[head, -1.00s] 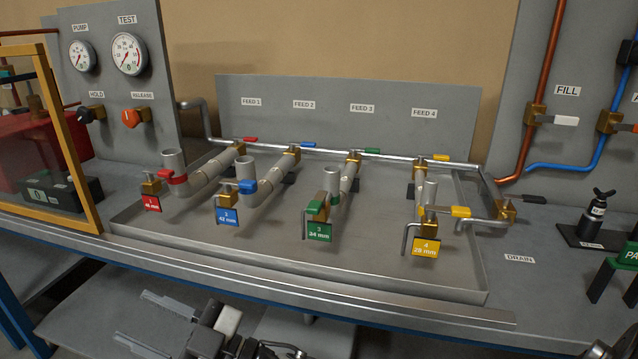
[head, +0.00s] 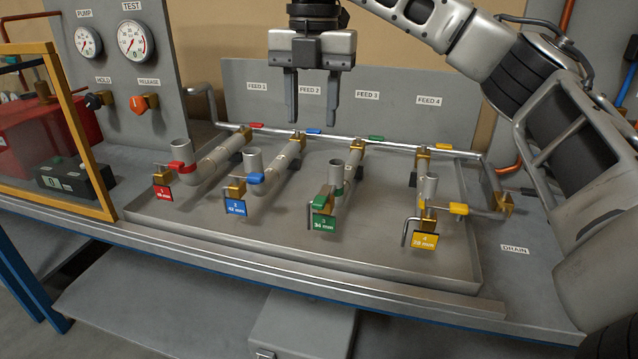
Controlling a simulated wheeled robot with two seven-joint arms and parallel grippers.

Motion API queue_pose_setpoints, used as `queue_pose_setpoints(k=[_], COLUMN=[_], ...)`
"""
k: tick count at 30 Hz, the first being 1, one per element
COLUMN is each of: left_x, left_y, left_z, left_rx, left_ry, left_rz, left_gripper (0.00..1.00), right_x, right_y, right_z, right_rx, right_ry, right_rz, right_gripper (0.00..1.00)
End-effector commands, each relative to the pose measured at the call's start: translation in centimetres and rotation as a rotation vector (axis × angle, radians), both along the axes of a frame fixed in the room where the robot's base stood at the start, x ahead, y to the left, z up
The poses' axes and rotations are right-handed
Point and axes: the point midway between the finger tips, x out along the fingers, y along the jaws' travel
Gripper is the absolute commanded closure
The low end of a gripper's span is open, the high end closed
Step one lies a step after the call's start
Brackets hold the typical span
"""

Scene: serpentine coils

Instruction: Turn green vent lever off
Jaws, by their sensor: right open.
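The green-handled valve lever (head: 323,200) sits on the brass valve at the front end of the third pipe, just above the green "34 mm" tag (head: 323,223). The lever looks roughly in line with the pipe, though its exact angle is hard to tell. A second green lever (head: 376,139) lies on the rear rail under the FEED 3 label. My right gripper (head: 312,118) hangs fingers-down in front of the back panel, above the rear rail near FEED 2. Its two fingers are apart and empty, touching nothing visible. My left gripper is out of view.
Red (head: 176,167), blue (head: 256,178) and yellow (head: 458,208) front levers flank the green one. Upright pipe stubs, including one (head: 336,172) behind the green lever, stand in the shallow tray (head: 280,242). A framed clear panel (head: 78,130) stands at left.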

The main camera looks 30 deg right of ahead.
Motion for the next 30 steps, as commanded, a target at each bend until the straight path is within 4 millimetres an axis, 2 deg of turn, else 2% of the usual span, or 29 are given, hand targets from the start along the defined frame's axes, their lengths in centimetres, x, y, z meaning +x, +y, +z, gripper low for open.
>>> queue_pose_setpoints(k=[2, 5, 11, 21, 24, 30], left_x=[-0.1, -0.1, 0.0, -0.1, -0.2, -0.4], left_y=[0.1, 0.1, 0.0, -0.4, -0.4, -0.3], left_z=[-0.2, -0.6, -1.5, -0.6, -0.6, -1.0], left_rx=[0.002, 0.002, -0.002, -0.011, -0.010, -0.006], left_ry=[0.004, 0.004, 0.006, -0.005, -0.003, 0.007], left_rz=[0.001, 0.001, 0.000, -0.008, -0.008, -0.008], left_gripper=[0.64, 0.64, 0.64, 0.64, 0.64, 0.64], right_x=[-0.2, -0.3, -0.3, -0.4, -0.4, -0.3], right_y=[-1.1, -1.4, -1.2, -1.3, -1.3, -1.2], right_z=[0.7, -0.1, -4.0, -10.7, -12.4, -14.4], right_rx=[-0.029, -0.039, -0.035, -0.036, -0.036, -0.035], right_ry=[-0.003, 0.000, 0.003, 0.001, 0.001, -0.002], right_rz=[-0.039, -0.049, -0.044, -0.044, -0.044, -0.043], right_gripper=[0.58, 0.58, 0.58, 0.58, 0.58, 0.58])
